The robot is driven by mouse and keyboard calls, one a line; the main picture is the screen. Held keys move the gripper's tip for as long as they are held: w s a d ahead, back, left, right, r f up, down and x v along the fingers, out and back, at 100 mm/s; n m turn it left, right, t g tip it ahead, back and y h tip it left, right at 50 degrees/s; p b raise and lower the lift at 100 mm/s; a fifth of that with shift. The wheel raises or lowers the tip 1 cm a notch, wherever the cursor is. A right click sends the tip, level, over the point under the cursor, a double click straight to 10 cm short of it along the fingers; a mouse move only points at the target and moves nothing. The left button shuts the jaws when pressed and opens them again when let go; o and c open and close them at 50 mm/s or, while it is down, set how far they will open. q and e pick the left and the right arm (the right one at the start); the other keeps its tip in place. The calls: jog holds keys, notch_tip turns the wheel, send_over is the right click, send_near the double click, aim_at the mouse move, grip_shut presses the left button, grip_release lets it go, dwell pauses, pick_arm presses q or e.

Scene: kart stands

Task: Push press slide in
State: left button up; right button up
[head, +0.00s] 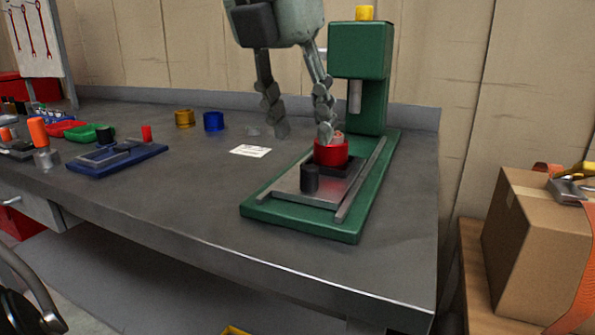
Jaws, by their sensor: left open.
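A green press (360,75) with a yellow top knob and a grey ram stands at the right of the workbench. Its slide (318,190), a grey plate between two rails, sits toward the front of the green base. The other hangs left of the press. My right gripper is out of view.
A white label (250,151), a blue ring (214,121) and a yellow ring (185,118) lie left of the press. A blue fixture (117,159) and coloured trays are farther left. A cardboard box (535,240) stands right of the bench.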

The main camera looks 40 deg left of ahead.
aim_at(309, 167)
pick_arm(q)
jog(key=shift+m, duration=0.4)
jog(key=x, duration=0.7)
jog(key=shift+s+f, duration=0.1)
jog(key=shift+f, duration=0.35)
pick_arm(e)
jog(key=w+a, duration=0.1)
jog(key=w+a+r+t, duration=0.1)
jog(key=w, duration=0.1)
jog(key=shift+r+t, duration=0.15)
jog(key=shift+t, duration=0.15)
pick_arm(q)
grip_shut()
